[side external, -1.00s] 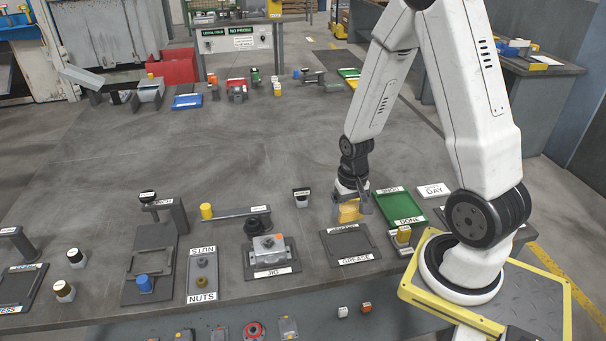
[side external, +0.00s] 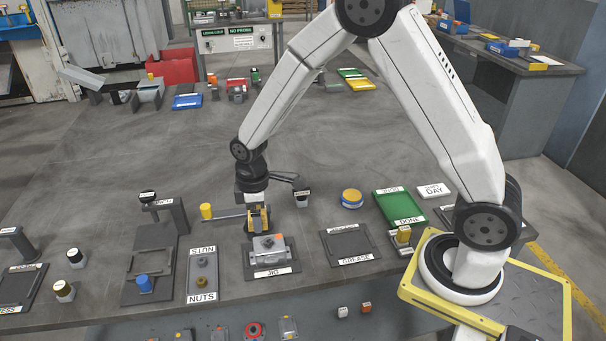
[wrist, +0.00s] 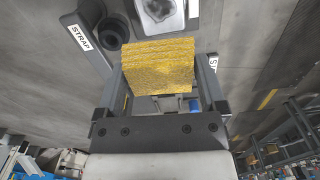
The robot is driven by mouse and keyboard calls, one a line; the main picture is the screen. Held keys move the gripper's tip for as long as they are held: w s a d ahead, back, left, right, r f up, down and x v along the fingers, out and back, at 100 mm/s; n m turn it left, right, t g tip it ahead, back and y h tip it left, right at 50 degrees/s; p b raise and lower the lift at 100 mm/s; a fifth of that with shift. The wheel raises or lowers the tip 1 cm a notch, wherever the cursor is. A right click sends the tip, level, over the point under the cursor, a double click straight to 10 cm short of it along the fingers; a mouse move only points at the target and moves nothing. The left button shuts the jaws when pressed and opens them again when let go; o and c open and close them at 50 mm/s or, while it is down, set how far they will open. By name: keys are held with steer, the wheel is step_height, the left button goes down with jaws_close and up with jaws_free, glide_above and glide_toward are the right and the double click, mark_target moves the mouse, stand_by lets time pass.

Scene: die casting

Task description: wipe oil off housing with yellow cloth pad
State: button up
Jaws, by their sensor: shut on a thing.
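The grey housing (side external: 269,247) sits on the jig plate (side external: 284,269) labelled JIG, with small orange marks at its edges. My gripper (side external: 257,222) is just behind and above the housing, pointing down. It is shut on the yellow cloth pad (wrist: 158,68), which spans between the two fingers in the wrist view. The housing also shows at the top of the wrist view (wrist: 172,24), partly cut off by the frame edge and with a dark patch on it.
A strap arm with a yellow knob (side external: 206,211) lies left of my gripper. A blue and yellow round tin (side external: 351,198) stands to the right, near the grease plate (side external: 350,244) and green tray (side external: 399,207). A nuts tray (side external: 203,276) is left of the jig.

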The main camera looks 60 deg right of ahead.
mark_target(256, 246)
steer(key=shift+w+a+r+n, duration=0.1)
steer(key=shift+w+a+n, duration=0.1)
steer(key=shift+a+n, duration=0.3)
steer(key=shift+f, duration=4.1)
steer(key=shift+s+d, duration=0.25)
steer(key=shift+d, duration=0.05)
steer(key=shift+c, duration=0.5)
steer(key=shift+s+d, duration=1.85)
steer(key=shift+s, duration=0.05)
steer(key=shift+w+a, duration=2.2)
steer(key=shift+a, duration=0.05)
steer(key=shift+d+r, duration=0.1)
steer(key=shift+r, duration=4)
